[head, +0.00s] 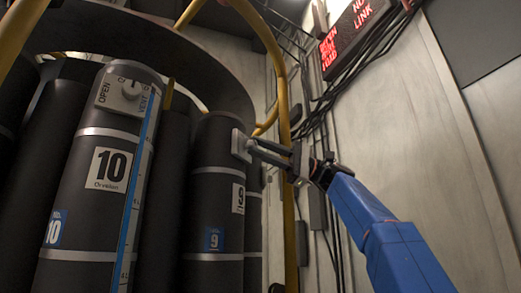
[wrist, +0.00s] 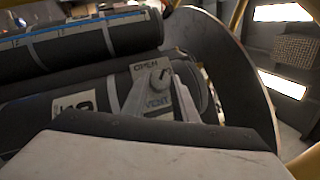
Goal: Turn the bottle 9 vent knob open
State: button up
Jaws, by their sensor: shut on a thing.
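Bottle 9 (head: 211,160) is a dark cylinder with light bands and number labels; it also shows in the wrist view, lying sideways in the picture (wrist: 72,104). Its pale vent plate (head: 237,146) faces my gripper (head: 252,148). In the wrist view the plate (wrist: 151,66) reads OPEN and VENT, and the round grey vent knob (wrist: 160,80) sits between my two fingers. My gripper (wrist: 160,92) is shut on the knob. In the head view the fingers hide the knob. I cannot tell the knob's exact angle.
Bottle 10 (head: 96,170) stands to the left, with its own vent knob and a blue strip. A yellow post (head: 286,150) stands just behind my gripper. A dark curved ring (head: 215,85) runs above the bottles. Black cables hang on the pale wall (head: 400,130) at right.

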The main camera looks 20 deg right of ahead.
jog(key=shift+n+g+h, duration=0.4)
jog(key=shift+n+h, duration=0.1)
jog(key=shift+n, duration=0.1)
jog(key=shift+r+n+h, duration=0.1)
jog(key=shift+n+h, duration=0.5)
jog(key=shift+n, duration=0.1)
jog(key=o, duration=1.1)
jog(key=shift+c, duration=0.2)
